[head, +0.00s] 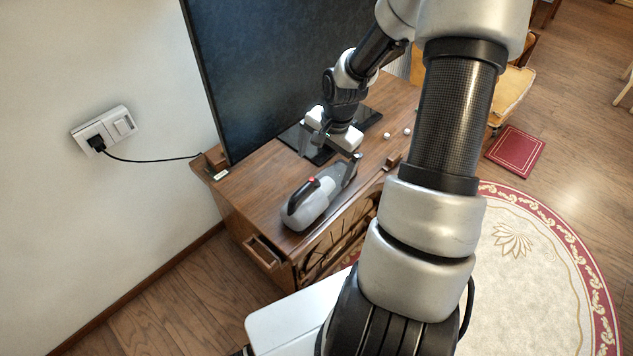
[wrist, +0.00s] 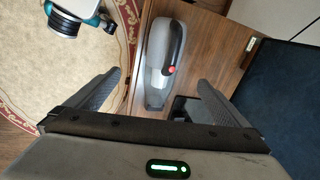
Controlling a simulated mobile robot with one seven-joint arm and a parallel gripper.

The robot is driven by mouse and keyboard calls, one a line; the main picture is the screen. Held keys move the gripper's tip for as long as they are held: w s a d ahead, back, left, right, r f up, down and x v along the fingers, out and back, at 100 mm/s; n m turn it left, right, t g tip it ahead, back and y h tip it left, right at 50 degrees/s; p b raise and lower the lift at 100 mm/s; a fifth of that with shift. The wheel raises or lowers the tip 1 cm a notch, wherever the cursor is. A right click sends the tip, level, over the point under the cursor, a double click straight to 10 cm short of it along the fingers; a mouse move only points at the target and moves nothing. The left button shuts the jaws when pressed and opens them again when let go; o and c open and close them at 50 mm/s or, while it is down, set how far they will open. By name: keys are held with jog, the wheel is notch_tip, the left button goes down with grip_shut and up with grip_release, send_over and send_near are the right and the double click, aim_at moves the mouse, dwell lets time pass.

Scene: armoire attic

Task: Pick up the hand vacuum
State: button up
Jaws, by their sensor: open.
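The hand vacuum (head: 312,203) lies on the wooden cabinet top (head: 262,190), grey with a black handle and a red button. Its narrow nozzle points toward my gripper in the head view. In the wrist view the hand vacuum (wrist: 158,58) lies beyond and between my fingers, with its red button facing the camera. My gripper (head: 328,150) is above the cabinet near the nozzle end. In the wrist view my gripper (wrist: 160,92) is open, its fingers apart and nothing between the pads that I can see.
A large dark screen (head: 270,70) stands on the cabinet behind the vacuum. Small white knobs (head: 388,136) lie to the right of my gripper. A small wooden box (head: 215,162) sits at the left edge. A power cable (head: 150,160) runs from the wall socket (head: 104,130).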

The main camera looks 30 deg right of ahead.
aim_at(312, 193)
jog(key=f+b, duration=0.1)
jog(key=f, duration=0.3)
jog(key=w+f+b, duration=0.1)
jog(key=f, duration=0.3)
jog(key=w+a+f+b, duration=0.1)
jog(key=f, duration=0.3)
jog(key=shift+w, duration=0.15)
jog(key=shift+w+a+f+b, duration=0.15)
jog(key=shift+w+f+b, duration=0.1)
jog(key=shift+f, duration=0.55)
jog(key=shift+w+a+f+b, duration=0.15)
jog(key=shift+w+f, duration=0.15)
jog(key=shift+f, duration=0.55)
jog(key=shift+w+a+f+b, duration=0.15)
jog(key=shift+w+f, duration=0.1)
jog(key=shift+f, duration=0.55)
jog(key=c, duration=1.3)
jog(key=shift+r, duration=0.1)
jog(key=shift+c, duration=0.2)
notch_tip(312, 193, up, 10)
jog(key=shift+r+p, duration=0.1)
jog(key=shift+p, duration=0.95)
